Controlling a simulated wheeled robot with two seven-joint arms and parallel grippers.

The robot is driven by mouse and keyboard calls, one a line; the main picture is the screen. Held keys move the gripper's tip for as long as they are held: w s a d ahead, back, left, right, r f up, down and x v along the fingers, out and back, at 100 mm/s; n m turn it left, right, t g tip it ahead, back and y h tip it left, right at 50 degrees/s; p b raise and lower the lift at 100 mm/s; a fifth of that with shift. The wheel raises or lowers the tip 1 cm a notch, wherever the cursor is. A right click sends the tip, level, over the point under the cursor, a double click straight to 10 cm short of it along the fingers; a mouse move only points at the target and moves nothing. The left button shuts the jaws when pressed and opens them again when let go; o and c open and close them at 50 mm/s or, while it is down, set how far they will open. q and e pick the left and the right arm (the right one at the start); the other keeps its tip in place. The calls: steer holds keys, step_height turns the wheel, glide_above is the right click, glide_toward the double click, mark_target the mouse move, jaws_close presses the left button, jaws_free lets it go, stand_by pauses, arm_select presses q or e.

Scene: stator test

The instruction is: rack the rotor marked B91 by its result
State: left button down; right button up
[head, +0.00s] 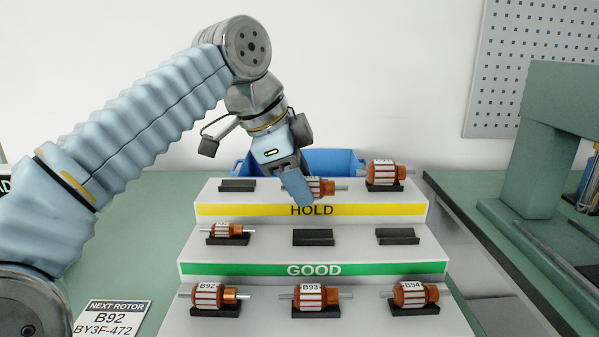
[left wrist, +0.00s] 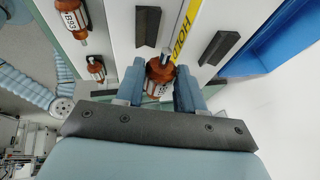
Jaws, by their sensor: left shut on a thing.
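My left gripper (head: 306,192) is shut on a copper-and-white rotor (head: 325,187) at the middle of the rack's top tier, above the yellow HOLD strip (head: 311,210). The left wrist view shows this rotor (left wrist: 160,76) between the two blue fingers (left wrist: 160,90). Its marking is not readable, and I cannot tell whether it touches a cradle. Another rotor (head: 381,172) lies in the top right cradle. The top left cradle (head: 238,185) is empty. A smaller rotor (head: 228,230) lies at the left of the GOOD tier (head: 270,242). My right gripper is not in view.
The GOOD tier's middle cradle (head: 313,237) and right cradle (head: 397,236) are empty. Rotors B92 (head: 207,296), B93 (head: 309,297) and B94 (head: 409,294) lie in front. A blue bin (head: 340,160) stands behind. A sign (head: 113,318) reads NEXT ROTOR B92. A green machine (head: 545,150) stands right.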

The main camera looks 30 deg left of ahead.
arm_select(q)
steer(key=shift+f, duration=0.7)
step_height(320, 180, down, 3)
steer(key=b, duration=0.3)
steer(key=shift+f, duration=0.1)
steer(key=shift+f+b, duration=0.85)
steer(key=shift+f, duration=0.15)
steer(key=shift+s, duration=0.1)
